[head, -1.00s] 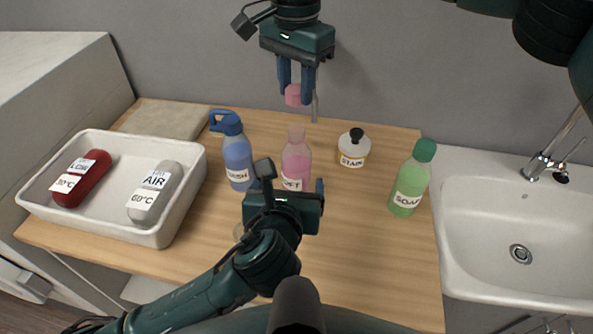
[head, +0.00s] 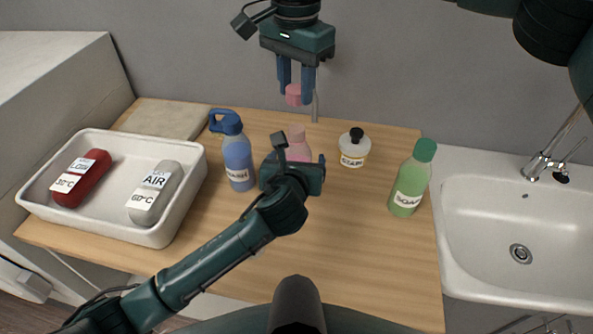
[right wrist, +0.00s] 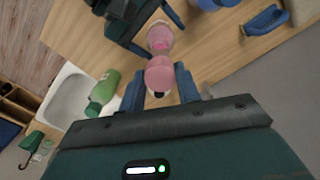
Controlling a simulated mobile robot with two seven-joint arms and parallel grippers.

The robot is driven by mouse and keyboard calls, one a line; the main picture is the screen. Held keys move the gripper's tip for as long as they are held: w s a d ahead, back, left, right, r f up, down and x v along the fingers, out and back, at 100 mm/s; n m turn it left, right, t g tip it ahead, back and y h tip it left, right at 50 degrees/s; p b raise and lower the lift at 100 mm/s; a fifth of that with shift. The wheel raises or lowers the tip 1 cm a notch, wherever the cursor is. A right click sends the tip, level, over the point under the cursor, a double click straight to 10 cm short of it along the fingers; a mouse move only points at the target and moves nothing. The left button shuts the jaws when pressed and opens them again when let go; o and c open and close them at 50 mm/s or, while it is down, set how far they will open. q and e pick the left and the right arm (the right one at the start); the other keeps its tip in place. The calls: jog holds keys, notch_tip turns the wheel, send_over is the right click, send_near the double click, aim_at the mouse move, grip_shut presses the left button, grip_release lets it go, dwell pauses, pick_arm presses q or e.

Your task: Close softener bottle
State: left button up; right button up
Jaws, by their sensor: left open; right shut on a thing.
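The softener bottle (head: 299,146) is pink and stands upright on the wooden table, mostly hidden behind my left gripper; its open neck shows in the right wrist view (right wrist: 160,38). My left gripper (head: 292,172) is open at the bottle's body; its fingers are partly hidden, and I cannot tell whether they touch it. My right gripper (head: 294,98) points down above the bottle, shut on the pink cap (head: 293,94). The cap, apart from the bottle and above its neck, also shows in the right wrist view (right wrist: 159,76).
A blue wash bottle (head: 237,160) stands close left of the softener. A stain bottle (head: 354,148) with a black cap and a green soap bottle (head: 410,182) stand to the right. A white tray (head: 135,233) lies left, the sink (head: 515,215) right.

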aim_at(296, 128)
pick_arm(q)
jog(key=c, duration=1.4)
jog(key=shift+c, duration=0.2)
pick_arm(e)
jog(key=shift+f, duration=2.45)
jog(key=shift+f, duration=0.9)
jog(key=shift+f, duration=0.55)
pick_arm(q)
grip_shut()
pick_arm(e)
jog(key=m, duration=0.7)
jog(key=shift+f, duration=0.1)
jog(key=m, duration=0.6)
jog(key=shift+w+m, duration=0.1)
jog(key=shift+m, duration=0.2)
